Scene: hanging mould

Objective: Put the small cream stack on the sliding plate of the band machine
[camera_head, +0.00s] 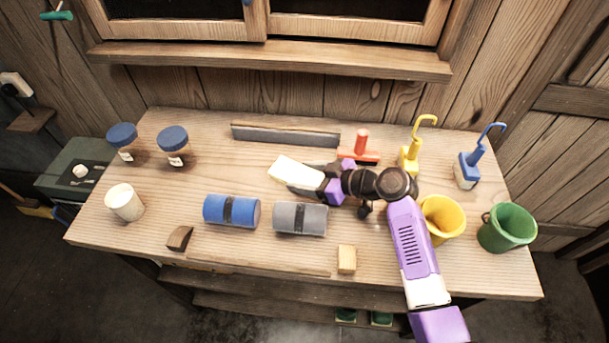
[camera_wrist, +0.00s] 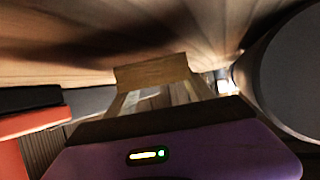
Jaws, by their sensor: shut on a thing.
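My gripper (camera_head: 306,178) reaches in from the right, low over the middle of the workbench, and is shut on a cream block (camera_head: 290,168), which looks like the small cream stack. The block sticks out to the left of the fingers and is tilted in the picture. In the wrist view a pale brown block (camera_wrist: 152,71) shows at the far end of the fingers, its lower part partly hidden. I cannot tell whether it touches the bench. I cannot surely pick out the band machine or its sliding plate.
A long grey bar (camera_head: 285,134) and a red-handled tool (camera_head: 361,143) stand behind my gripper. A grey roll (camera_head: 300,219) and a blue roll (camera_head: 231,211) lie in front. A yellow cup (camera_head: 443,220) is at right.

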